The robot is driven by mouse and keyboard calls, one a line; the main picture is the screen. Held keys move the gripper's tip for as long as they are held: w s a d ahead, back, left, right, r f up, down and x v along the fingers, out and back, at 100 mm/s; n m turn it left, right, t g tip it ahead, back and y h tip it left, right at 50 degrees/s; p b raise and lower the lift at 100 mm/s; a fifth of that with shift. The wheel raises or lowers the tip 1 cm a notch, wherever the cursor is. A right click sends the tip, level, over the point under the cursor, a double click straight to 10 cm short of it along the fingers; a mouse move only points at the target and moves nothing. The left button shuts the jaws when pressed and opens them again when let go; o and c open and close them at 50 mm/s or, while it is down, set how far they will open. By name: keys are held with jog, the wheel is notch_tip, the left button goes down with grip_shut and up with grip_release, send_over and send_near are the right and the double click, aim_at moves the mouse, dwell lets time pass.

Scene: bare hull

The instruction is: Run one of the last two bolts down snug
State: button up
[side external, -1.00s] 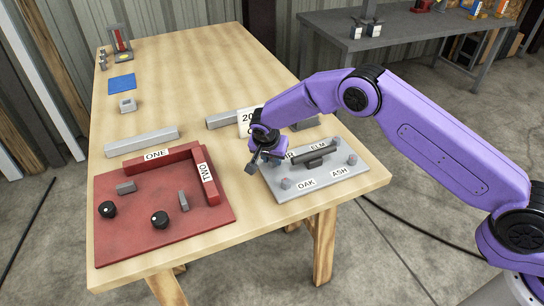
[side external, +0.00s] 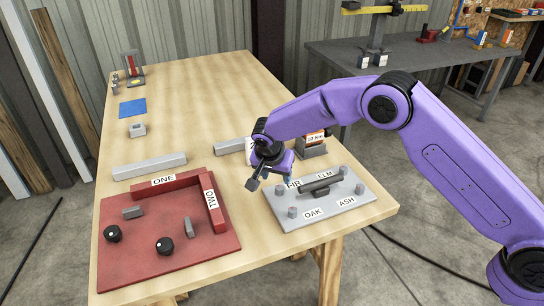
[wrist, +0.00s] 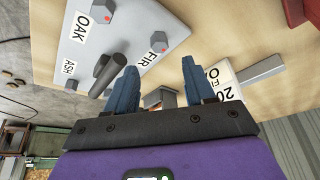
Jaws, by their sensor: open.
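A grey plate (side external: 345,208) near the table's right corner carries upright bolts and labels FIR, ELM, OAK and ASH. The OAK bolt (side external: 292,212), ASH bolt (side external: 360,189) and ELM bolt (side external: 343,170) show in the side view. The FIR bolt (wrist: 145,58) and OAK bolt (wrist: 100,14) show in the wrist view, each with red on it. A dark bar (side external: 322,183) crosses the plate's middle. My gripper (wrist: 160,82) is open and empty, above the plate's far left corner. Its height over the plate is hard to judge.
A red plate (side external: 130,260) with walls marked ONE and TWO, black knobs and grey blocks lies to the left. Grey bars (side external: 150,166) lie behind it. The table's far middle is clear.

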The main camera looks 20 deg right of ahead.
jog(key=v, duration=1)
jog(key=s+d+r+n+y, duration=0.1)
jog(key=s+d+r+n, duration=0.15)
jog(key=s, duration=0.25)
jog(key=s+d+r+n+g, duration=0.1)
jog(key=s+d+r+n, duration=0.1)
jog(key=s+d+n, duration=0.15)
jog(key=s+d+r+n+y, duration=0.1)
jog(key=s+d+r+n, duration=0.1)
jog(key=s+n, duration=0.3)
jog(key=s+d+n+g, duration=0.1)
jog(key=s+d+n, duration=0.3)
jog(key=s+d, duration=0.5)
jog(key=s+d+n+g+y, duration=0.1)
jog(key=s+d+n, duration=0.4)
jog(key=s+d, duration=0.4)
jog(key=s, duration=0.6)
jog(key=shift+f+n, duration=0.3)
jog(key=shift+f, duration=0.05)
